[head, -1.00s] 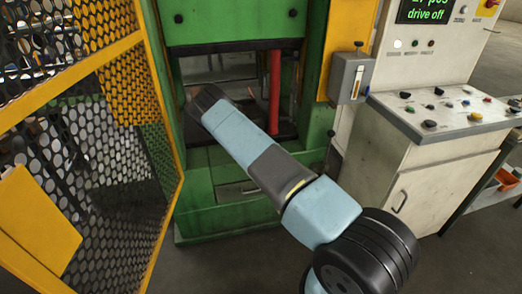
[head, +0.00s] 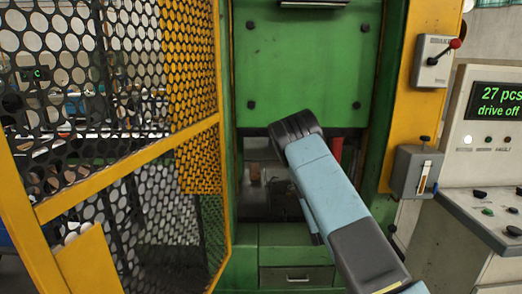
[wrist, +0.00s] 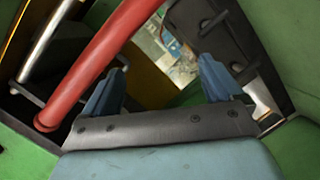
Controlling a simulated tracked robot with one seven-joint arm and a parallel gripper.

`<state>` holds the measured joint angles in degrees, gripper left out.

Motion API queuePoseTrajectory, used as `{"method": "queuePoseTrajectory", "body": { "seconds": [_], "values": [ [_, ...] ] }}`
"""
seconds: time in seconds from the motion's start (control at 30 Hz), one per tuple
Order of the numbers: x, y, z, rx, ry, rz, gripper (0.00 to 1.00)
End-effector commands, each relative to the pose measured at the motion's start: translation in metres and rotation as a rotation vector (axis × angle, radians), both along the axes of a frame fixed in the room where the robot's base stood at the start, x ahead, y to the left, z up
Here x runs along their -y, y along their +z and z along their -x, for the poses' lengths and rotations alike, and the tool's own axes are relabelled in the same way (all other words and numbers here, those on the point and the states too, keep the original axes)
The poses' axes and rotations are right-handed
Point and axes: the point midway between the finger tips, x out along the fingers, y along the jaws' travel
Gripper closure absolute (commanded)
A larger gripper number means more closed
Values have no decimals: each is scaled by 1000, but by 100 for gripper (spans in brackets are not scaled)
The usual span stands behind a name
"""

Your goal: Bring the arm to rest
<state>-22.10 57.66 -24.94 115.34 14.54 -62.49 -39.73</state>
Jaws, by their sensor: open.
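My gripper (wrist: 160,75) shows in the wrist view with its two blue fingers wide apart and nothing between them. A red cylindrical bar (wrist: 100,60) runs diagonally beside the left finger, close to it; I cannot tell whether they touch. In the head view my arm reaches up in front of the opening of the green machine (head: 300,70). My gripper itself is not clearly visible there, hidden behind the arm. The red bar (head: 337,150) shows only in part, right of the arm.
A mesh guard with a yellow frame (head: 130,160) stands on the left. A control desk (head: 490,205) stands on the right, its display (head: 497,103) reading "27 pcs drive off". A grey switch box (head: 417,172) and a red-knobbed lever box (head: 434,62) are on the yellow post.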

Motion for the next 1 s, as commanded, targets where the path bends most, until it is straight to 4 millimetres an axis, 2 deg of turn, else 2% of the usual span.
{"method": "queuePoseTrajectory", "body": {
  "seconds": [0.03, 0.27, 0.47, 0.77, 1.0],
  "values": [
    [2, 16, 0, -9, -17, -36, 8],
    [5, 67, 9, -80, -83, -197, 8],
    [5, 113, 25, -142, -126, -329, 8],
    [2, 180, 63, -235, -172, -508, 8],
    [-3, 232, 105, -309, -196, -629, 8]
  ]
}}
